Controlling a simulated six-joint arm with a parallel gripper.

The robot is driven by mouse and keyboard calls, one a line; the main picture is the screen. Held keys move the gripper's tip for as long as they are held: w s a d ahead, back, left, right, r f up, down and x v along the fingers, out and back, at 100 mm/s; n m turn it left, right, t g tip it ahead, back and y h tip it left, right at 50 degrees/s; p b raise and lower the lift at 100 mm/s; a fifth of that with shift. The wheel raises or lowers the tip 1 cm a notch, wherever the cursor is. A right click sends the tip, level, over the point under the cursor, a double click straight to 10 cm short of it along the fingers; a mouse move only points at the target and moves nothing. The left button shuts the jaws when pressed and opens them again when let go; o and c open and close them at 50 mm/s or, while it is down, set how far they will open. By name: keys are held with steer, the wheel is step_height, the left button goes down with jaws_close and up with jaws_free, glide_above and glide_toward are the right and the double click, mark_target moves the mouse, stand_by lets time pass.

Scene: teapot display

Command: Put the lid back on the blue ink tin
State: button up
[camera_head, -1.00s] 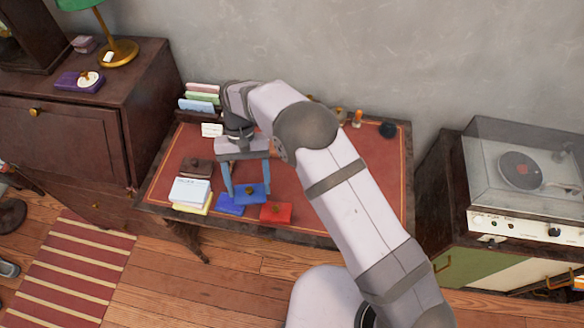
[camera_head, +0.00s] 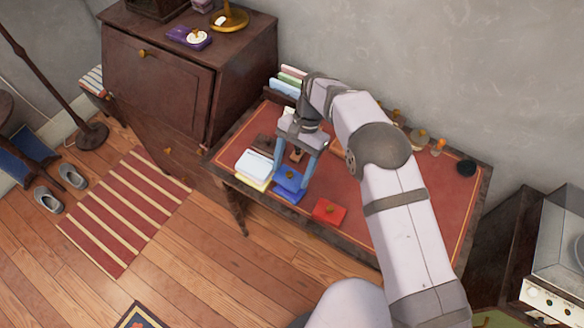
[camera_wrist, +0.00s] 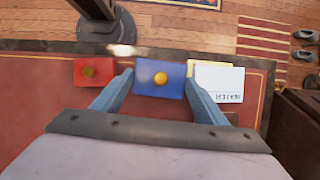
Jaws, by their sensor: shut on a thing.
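The blue lid (camera_head: 291,177) has a yellow knob and is gripped between the two fingers of my gripper (camera_head: 292,184). In the wrist view the lid (camera_wrist: 147,72) spans the gap between the fingertips (camera_wrist: 160,84), with its knob near the middle. The blue ink tin (camera_head: 286,196) shows just below and in front of the lid in the head view. The lid overlaps it, and I cannot tell whether they touch. In the wrist view the lid hides the tin.
A red tin (camera_head: 329,210) with a knob stands to the right of the blue tin. White cards (camera_head: 254,163) on a yellow pad lie close on the left. Coloured booklets (camera_head: 287,85) stand at the back of the red-topped desk (camera_head: 440,205).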

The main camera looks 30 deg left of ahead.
mark_target(294, 173)
steer(key=shift+f+b, duration=1.55)
steer(key=shift+f, duration=1.05)
steer(key=shift+f, duration=0.15)
stand_by(0.6)
steer(key=o, duration=1.4)
steer(key=shift+r+p, duration=2.25)
steer(key=shift+r, duration=1.3)
